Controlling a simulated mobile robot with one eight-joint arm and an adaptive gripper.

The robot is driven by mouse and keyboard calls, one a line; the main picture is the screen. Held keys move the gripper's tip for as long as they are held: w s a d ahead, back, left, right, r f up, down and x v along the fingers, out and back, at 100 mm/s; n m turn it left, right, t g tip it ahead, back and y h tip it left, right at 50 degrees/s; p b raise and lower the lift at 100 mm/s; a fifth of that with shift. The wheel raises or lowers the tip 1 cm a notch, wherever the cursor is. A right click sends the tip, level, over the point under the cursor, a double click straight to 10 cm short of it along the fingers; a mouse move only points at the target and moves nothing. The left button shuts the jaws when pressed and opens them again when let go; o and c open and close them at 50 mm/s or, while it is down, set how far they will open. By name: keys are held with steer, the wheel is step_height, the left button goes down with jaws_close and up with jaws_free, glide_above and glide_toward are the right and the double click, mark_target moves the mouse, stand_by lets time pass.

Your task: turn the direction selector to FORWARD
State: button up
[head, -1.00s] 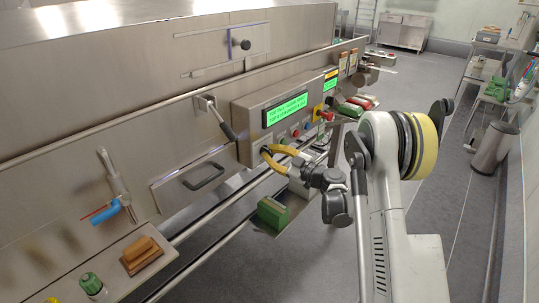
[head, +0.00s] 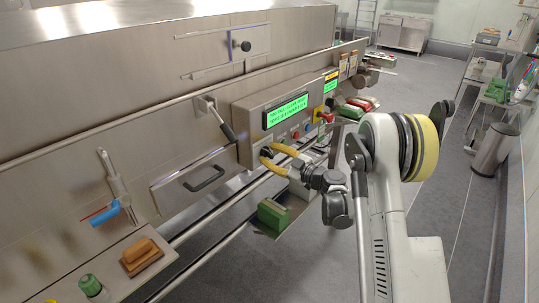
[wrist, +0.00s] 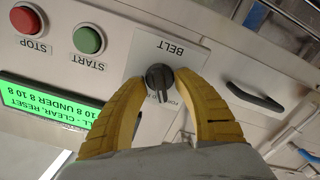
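The direction selector is a black knob (wrist: 160,77) on a pale plate marked BELT, upside down in the wrist view. Its grip bar stands near vertical in that view, with its lower end towards small lettering that the knob and finger partly hide. The knob also shows small and dark in the head view (head: 266,153), at the lower left of the control box. My gripper (wrist: 165,72) has its two yellow fingers apart, one on each side of the knob. In the head view my gripper (head: 272,158) is just in front of the knob. Firm contact does not show.
The red STOP button (wrist: 26,19) and green START button (wrist: 88,39) are beside the selector plate. A green display (wrist: 60,105) is near them. A black drawer handle (wrist: 255,97) lies on the other side. A green block (head: 273,214) is below my gripper.

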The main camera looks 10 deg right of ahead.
steer(key=shift+s, duration=0.1)
steer(key=v, duration=1.2)
